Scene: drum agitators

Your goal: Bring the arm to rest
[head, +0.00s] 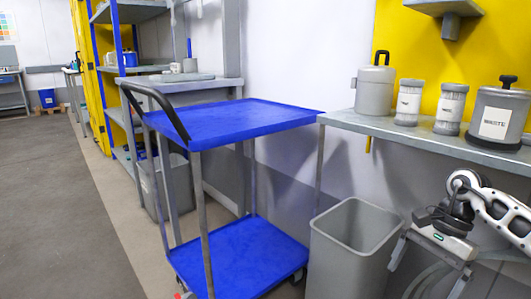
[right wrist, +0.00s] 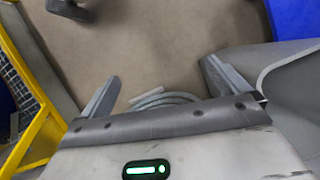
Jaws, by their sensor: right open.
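My right gripper (head: 425,280) is at the lower right of the head view, pointing down just right of the grey bin (head: 330,262) and in front of the shelf with canisters. In the right wrist view the two fingers of my right gripper (right wrist: 160,76) stand wide apart. Nothing is between the fingertips; bare floor shows past them, with a coiled grey hose (right wrist: 165,99) near the gripper's base. My left gripper is not in view.
A blue two-deck cart (head: 235,120) stands left of the bin. A grey wall shelf (head: 400,134) holds a handled canister (head: 374,90), two jars (head: 409,102) (head: 451,108) and a labelled pot (head: 497,113). Open floor (head: 45,190) lies at the left.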

